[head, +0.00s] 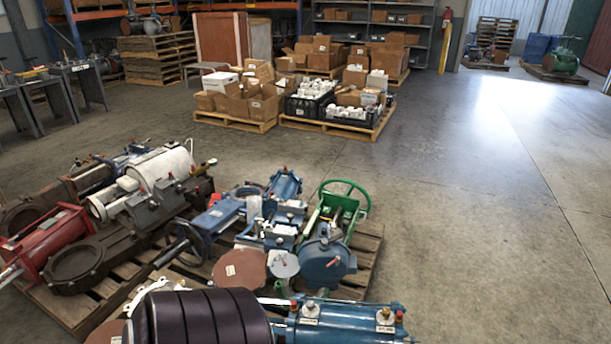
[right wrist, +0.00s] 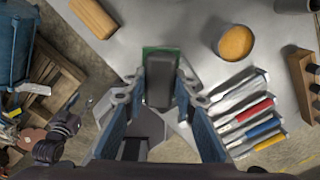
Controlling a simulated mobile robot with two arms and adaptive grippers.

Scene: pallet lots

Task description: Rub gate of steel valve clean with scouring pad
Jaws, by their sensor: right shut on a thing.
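Several valves lie on the pallet in the head view: a red one (head: 58,238), a white one (head: 160,168), and blue ones such as the valve with a round blue body (head: 328,262). A rusty disc (head: 239,270) and a grey disc (head: 284,263) show at the pallet's near side; I cannot tell which part is the task's gate. In the right wrist view my right gripper (right wrist: 160,80) is shut on a scouring pad; its green edge (right wrist: 160,49) shows beyond the fingertips, the rest mostly hidden. My left gripper is in neither view.
In the right wrist view a grey bench top (right wrist: 208,70) lies below, with a wooden block (right wrist: 93,17), a round tub of orange stuff (right wrist: 236,42) and several coloured-handled tools (right wrist: 249,112). In the head view loaded pallets (head: 335,128) stand behind; the floor at right (head: 480,230) is clear.

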